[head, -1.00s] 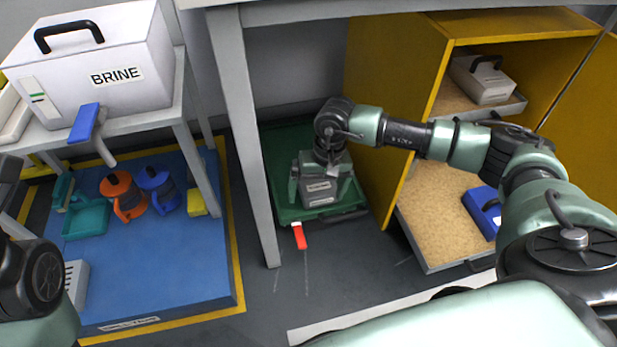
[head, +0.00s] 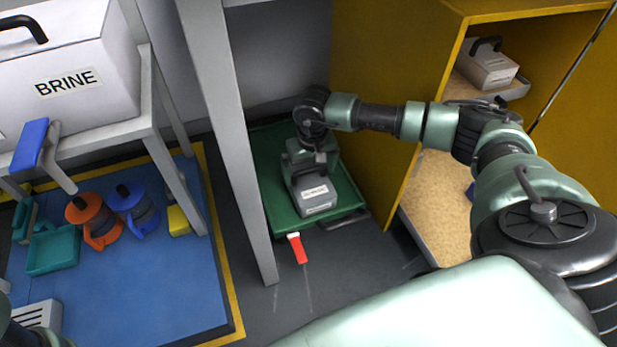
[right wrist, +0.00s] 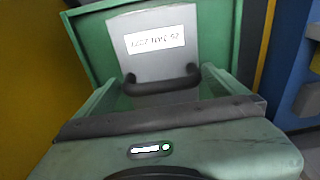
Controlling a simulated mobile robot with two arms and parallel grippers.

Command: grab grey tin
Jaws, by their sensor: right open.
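The grey tin (head: 314,195) is a box with a white label, resting in the green tray (head: 350,203) on the floor under the table. In the right wrist view the tin (right wrist: 156,62) shows its label and a dark handle (right wrist: 160,82). My right gripper (head: 308,172) is open over the rear part of the tin. In the right wrist view its two fingers (right wrist: 158,88) stand apart on either side of the handle; I cannot tell whether they touch the tin. The gripper hides the tin's rear in the head view. My left gripper is out of view.
A table leg (head: 232,150) stands left of the tray, and the yellow cabinet (head: 375,90) is close on its right. A red-tagged object (head: 298,249) lies before the tray. A blue mat (head: 180,270) with orange and blue jugs is at left.

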